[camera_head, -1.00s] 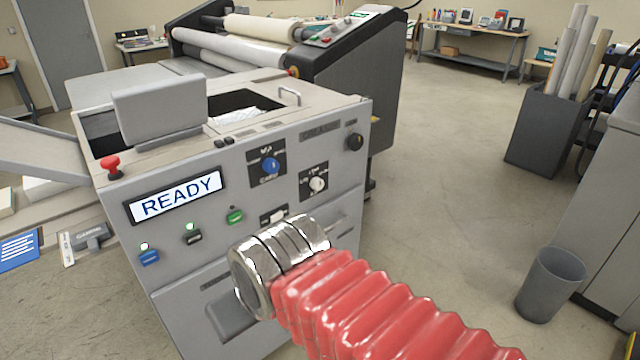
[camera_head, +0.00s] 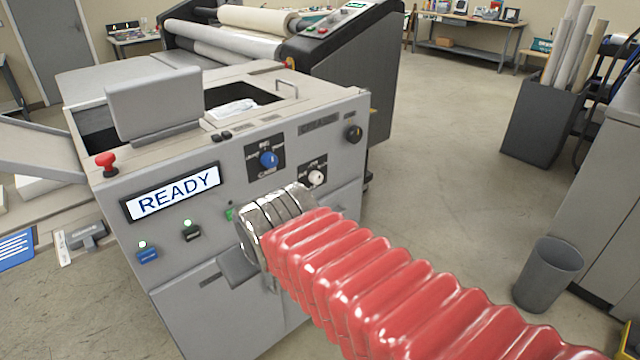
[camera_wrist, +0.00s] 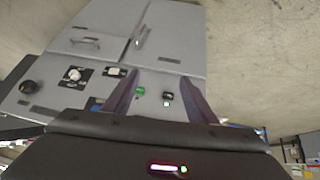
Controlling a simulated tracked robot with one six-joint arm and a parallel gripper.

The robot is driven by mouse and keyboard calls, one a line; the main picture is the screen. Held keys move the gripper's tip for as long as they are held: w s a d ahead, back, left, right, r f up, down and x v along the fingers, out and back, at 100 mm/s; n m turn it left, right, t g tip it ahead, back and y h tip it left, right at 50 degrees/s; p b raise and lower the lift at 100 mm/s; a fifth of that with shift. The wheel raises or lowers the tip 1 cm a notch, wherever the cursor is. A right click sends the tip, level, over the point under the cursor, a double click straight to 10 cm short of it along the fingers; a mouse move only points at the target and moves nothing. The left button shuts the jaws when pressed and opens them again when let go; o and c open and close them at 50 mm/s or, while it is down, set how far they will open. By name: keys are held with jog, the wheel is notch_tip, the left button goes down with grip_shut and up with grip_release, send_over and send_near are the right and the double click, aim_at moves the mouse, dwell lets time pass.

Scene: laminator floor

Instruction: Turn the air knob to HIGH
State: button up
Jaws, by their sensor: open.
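The grey machine's front panel carries a blue knob (camera_head: 268,160) on a black plate, a white knob (camera_head: 316,177) on a second black plate, and a black knob (camera_head: 353,133) at the right. The lettering is too small to tell which is the air knob or its setting. The white knob (camera_wrist: 73,74) and black knob (camera_wrist: 28,87) also show left of the fingers in the wrist view. My gripper (camera_wrist: 160,78) is open and empty, its fingers spread before the panel's button area. In the head view, my wrist and red sleeve hide the fingers and part of the lower panel.
The display (camera_head: 172,192) reads READY. A green button (camera_wrist: 112,91) and a black button (camera_wrist: 167,95) lie near the fingers. A red mushroom button (camera_head: 106,161) sits at the left corner. A grey bin (camera_head: 548,275) stands right, with open floor between.

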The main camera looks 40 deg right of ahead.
jog(key=w+d+f+n+t+h, duration=0.2)
jog(key=w+d+t, duration=0.1)
jog(key=w+d, duration=0.8)
jog(key=w+d+f+n+t+h, duration=0.1)
jog(key=w+d+t, duration=0.1)
jog(key=w+d, duration=0.85)
jog(key=n+t, duration=0.2)
send_near(319, 181)
jog(key=a+r, duration=0.4)
jog(key=s+d+f+n+t+y, duration=0.1)
jog(key=s+d+f+t+y, duration=0.1)
jog(key=s+d+f+t, duration=0.2)
notch_tip(319, 181, down, 3)
jog(key=shift+s+d+r+n+y, duration=0.1)
jog(key=shift+s+d+n+y, duration=0.25)
jog(key=shift+s+d, duration=0.45)
jog(key=shift+a, duration=0.15)
jog(key=w, duration=0.4)
jog(key=w+d, duration=0.1)
jog(key=w, duration=0.8)
jog(key=shift+w+d, duration=0.2)
jog(key=shift+w, duration=0.05)
jog(key=shift+c, duration=0.2)
